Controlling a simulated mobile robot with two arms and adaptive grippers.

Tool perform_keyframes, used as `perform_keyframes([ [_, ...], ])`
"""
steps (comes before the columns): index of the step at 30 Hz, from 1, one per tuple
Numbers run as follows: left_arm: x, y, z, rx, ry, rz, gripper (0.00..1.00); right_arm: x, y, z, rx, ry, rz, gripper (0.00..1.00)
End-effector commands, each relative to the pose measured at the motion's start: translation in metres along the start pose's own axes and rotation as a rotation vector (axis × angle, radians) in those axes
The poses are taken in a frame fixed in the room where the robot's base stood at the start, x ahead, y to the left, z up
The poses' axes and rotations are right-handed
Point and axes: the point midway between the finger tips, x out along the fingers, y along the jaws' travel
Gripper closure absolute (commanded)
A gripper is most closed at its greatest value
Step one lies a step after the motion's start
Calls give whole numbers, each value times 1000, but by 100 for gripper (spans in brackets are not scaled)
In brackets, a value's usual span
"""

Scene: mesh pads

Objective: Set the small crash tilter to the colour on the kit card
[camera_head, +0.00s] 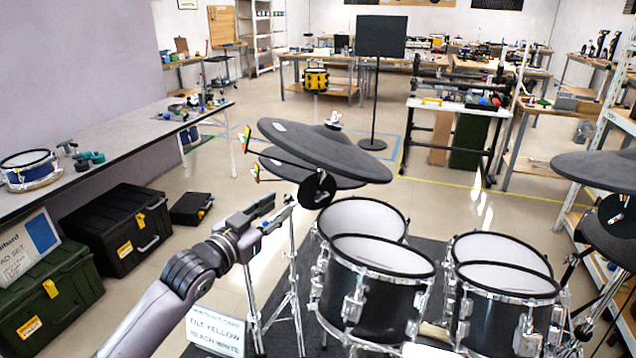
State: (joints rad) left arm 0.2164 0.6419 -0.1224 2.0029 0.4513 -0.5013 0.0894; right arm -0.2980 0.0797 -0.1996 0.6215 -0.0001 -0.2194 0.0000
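A kit card (215,332) at the bottom left reads "TILT YELLOW" and "REACH WHITE"; its top line is too small to read surely. Two dark grey cymbal pads sit one above the other left of centre: an upper pad (325,150) and a lower pad (300,172). Each has a small multicoloured marker at its left edge. A black disc (317,189) hangs beneath them. I cannot tell which pad is the small crash, nor the tilter's setting. My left gripper (282,203) is open and empty, below and left of the disc, apart from it. My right gripper is out of view.
Drums with white mesh heads (385,253) stand close on the right, on a dark mat (425,245). Another cymbal pad (600,168) is at the far right. A bench (130,132) and black case (118,230) are on the left. A stand (380,36) rises behind the pads.

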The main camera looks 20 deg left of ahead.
Motion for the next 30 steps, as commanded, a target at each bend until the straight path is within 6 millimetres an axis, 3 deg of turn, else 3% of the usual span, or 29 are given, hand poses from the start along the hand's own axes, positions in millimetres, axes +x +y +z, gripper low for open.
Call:
perform_keyframes([
  [5, 18, -1, -7, -2, 12, 1, 70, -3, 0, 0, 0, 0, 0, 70],
  [21, 119, 0, -7, 0, 10, 1, 70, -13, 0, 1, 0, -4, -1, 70],
  [30, 160, 0, -6, 0, 8, 1, 70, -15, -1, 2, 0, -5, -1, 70],
])
